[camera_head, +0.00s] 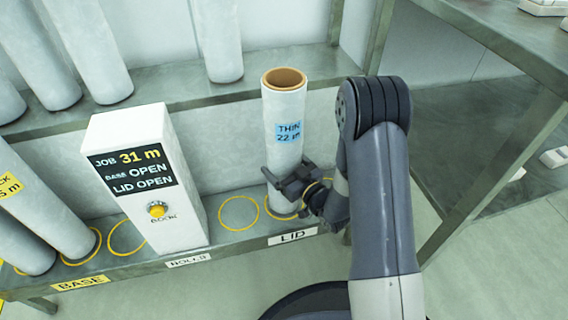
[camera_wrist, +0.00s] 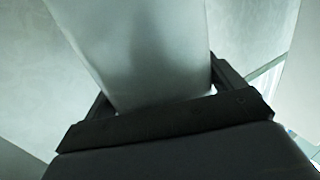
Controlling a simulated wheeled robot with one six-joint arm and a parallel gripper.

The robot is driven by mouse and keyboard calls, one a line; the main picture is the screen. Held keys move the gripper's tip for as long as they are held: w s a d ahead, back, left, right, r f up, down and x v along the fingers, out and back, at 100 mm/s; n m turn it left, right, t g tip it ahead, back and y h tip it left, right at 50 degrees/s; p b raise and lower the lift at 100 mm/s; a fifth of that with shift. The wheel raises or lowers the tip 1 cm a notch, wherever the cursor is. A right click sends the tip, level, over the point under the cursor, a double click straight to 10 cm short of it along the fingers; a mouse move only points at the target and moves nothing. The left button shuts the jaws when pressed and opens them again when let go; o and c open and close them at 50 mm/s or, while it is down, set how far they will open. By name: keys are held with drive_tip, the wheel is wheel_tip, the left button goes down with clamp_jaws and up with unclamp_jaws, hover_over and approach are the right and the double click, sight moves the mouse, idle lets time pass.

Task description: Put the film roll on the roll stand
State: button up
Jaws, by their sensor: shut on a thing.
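A white film roll (camera_head: 284,110) with a brown core and a blue label reading "THIN 22 m" stands upright near the LID sign (camera_head: 293,236). My gripper (camera_head: 285,183) is shut on its lower part. The roll's foot is at a yellow ring on the bench; whether it touches the surface is unclear. In the wrist view the roll (camera_wrist: 150,45) rises between the fingers (camera_wrist: 160,100). I cannot tell for sure which surface is the roll stand; the bench (camera_head: 225,255) carries BASE, ROLLS and LID signs.
A white box (camera_head: 145,180) shows "JOB 31 m, BASE OPEN, LID OPEN" with a yellow BOOK button. An empty yellow ring (camera_head: 239,213) lies between it and the held roll. Rolls (camera_head: 88,50) stand on the rear shelf. A metal table (camera_head: 500,60) stands right.

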drive_tip(key=o, duration=1.7)
drive_tip(key=shift+f, duration=0.1)
drive_tip(key=p+v, duration=0.3)
drive_tip(key=v, duration=0.9)
drive_tip(key=shift+r, duration=0.25)
